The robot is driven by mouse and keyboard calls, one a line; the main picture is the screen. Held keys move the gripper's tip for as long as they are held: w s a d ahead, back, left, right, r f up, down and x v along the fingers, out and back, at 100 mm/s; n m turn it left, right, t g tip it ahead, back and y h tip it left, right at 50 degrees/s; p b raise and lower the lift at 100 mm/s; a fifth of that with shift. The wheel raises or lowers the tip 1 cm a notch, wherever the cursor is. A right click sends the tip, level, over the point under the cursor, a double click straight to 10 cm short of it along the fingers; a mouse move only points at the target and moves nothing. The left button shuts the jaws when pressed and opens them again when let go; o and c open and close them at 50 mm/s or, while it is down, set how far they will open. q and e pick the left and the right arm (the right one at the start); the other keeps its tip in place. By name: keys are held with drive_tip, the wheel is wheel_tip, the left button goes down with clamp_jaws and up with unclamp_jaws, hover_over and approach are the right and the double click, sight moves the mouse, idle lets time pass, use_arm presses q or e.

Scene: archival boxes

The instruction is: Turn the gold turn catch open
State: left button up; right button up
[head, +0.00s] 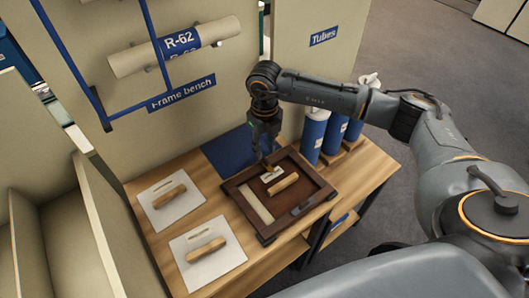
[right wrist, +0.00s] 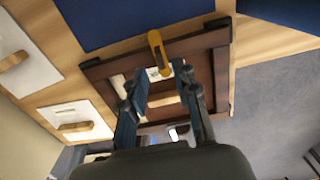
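A dark wooden frame (head: 313,200) lies on the wooden bench and also fills the middle of the right wrist view (right wrist: 205,40). The gold turn catch (right wrist: 157,52) sits at the frame's far edge, its long arm lying across the rim. It also shows small in the head view (head: 266,165), just under my right gripper (head: 267,146). In the right wrist view my right gripper (right wrist: 161,72) has its fingers apart, with the catch just beyond the gap between the fingertips. I cannot tell whether they touch it. My left gripper is not in view.
A wooden block (head: 283,184) and a pale strip (head: 257,204) lie within the frame. Two white sheets (head: 157,187) (head: 196,270) with wooden blocks lie to the left. A blue mat (head: 226,153) lies behind. Blue tubes (head: 314,132) stand close on the right.

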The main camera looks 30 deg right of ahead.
sight(265, 158)
wheel_tip(265, 158, down, 4)
drive_tip(key=shift+r, duration=0.2)
drive_tip(key=shift+f, duration=0.35)
drive_tip(key=shift+c, duration=0.4)
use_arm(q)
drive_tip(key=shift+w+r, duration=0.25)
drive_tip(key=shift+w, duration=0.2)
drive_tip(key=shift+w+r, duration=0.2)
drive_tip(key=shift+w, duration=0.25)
use_arm(e)
clamp_jaws()
